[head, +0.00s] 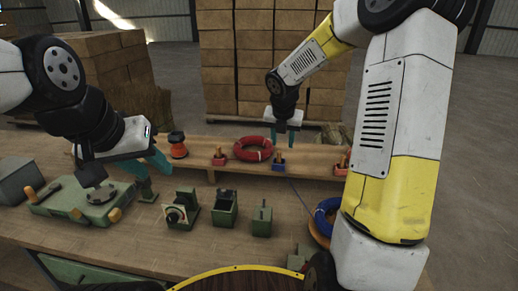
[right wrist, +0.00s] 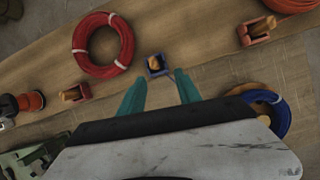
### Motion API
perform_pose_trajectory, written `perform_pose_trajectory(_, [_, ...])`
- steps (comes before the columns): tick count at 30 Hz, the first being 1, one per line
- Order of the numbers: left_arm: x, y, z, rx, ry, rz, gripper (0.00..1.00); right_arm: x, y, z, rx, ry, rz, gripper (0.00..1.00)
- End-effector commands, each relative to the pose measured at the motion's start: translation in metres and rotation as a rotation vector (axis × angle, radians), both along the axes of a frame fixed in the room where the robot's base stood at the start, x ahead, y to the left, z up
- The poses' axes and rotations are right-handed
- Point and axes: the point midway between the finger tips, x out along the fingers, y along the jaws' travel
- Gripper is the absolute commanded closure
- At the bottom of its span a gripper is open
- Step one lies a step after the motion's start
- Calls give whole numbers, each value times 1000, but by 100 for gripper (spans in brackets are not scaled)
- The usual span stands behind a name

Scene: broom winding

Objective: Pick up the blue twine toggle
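The blue twine toggle (head: 279,166) sits on the raised wooden board, a small blue holder with an upright orange-brown peg. In the right wrist view the blue twine toggle (right wrist: 157,66) lies just beyond and between my fingertips. My right gripper (head: 283,142) points down above it, with its teal fingers apart and nothing between them. The right gripper (right wrist: 160,80) also shows open in its wrist view, apart from the toggle. My left gripper (head: 122,165) is at the left over the green machine, its fingers spread wide.
Red toggles (head: 219,159) (head: 342,166) stand on either side. A red twine coil (head: 253,149) lies behind and left. A blue coil (head: 327,214) is partly hidden by my right arm. Green fixtures (head: 225,208) and a green machine (head: 88,202) stand on the bench.

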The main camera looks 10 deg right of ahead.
Motion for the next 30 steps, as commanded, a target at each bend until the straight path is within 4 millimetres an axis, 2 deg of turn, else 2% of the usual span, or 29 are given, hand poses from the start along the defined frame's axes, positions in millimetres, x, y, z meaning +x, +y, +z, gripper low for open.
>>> perform_pose_trajectory(5, [0, 0, 0, 0, 0, 0, 64, 13, -1, -17, -36, 16, 110, 60])
perform_pose_trajectory(21, [0, 0, 0, 0, 0, 0, 64, 39, -7, -79, -36, 16, 110, 60])
perform_pose_trajectory(30, [0, 0, 0, 0, 0, 0, 64, 40, -8, -83, -36, 14, 109, 60])
